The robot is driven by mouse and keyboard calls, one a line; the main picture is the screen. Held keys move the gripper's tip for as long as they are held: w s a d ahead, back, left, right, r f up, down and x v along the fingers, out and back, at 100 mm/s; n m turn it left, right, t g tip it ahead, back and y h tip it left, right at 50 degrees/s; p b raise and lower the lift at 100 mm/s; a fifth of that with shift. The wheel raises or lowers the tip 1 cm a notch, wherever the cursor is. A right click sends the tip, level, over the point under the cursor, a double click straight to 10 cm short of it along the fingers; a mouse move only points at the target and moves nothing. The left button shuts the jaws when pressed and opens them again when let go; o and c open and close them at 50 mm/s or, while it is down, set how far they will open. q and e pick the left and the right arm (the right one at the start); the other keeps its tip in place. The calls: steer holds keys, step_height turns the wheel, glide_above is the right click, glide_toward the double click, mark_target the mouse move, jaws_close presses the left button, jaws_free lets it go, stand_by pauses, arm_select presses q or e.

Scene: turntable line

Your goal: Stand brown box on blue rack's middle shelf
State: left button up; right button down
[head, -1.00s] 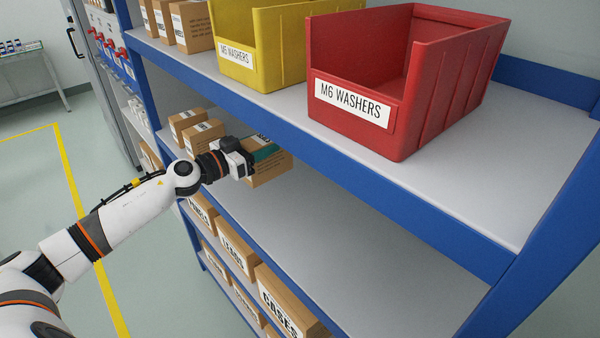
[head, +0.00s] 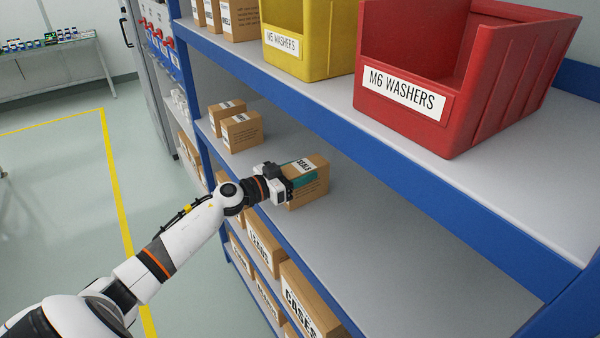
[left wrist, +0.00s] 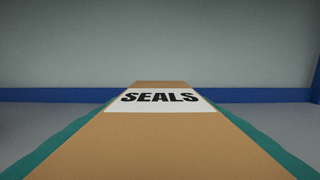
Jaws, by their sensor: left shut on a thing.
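The brown box (head: 314,182), labelled SEALS, is upright at the middle shelf (head: 360,240) of the blue rack (head: 400,155). My left gripper (head: 290,182) is shut on the box, with teal pads along its sides. In the left wrist view the box (left wrist: 160,135) fills the middle, its white SEALS label facing the camera. Whether its base touches the shelf I cannot tell for sure. My right gripper is in neither view.
Two small brown boxes (head: 241,131) stand further left on the same shelf. The upper shelf holds a yellow bin (head: 300,45) and a red bin (head: 445,75). Labelled boxes (head: 305,300) fill the shelf below. The middle shelf is bare to the right.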

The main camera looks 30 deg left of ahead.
arm_select(q)
steer(key=o, duration=1.2)
steer(key=shift+r, duration=0.15)
steer(key=v, duration=0.5)
steer(key=b+v, duration=0.1)
steer(key=v, duration=0.4)
steer(key=shift+s+f+b, duration=0.15)
steer(key=shift+f+b, duration=0.1)
steer(key=shift+b, duration=0.05)
steer(key=shift+v, duration=0.85)
steer(key=shift+r, duration=0.15)
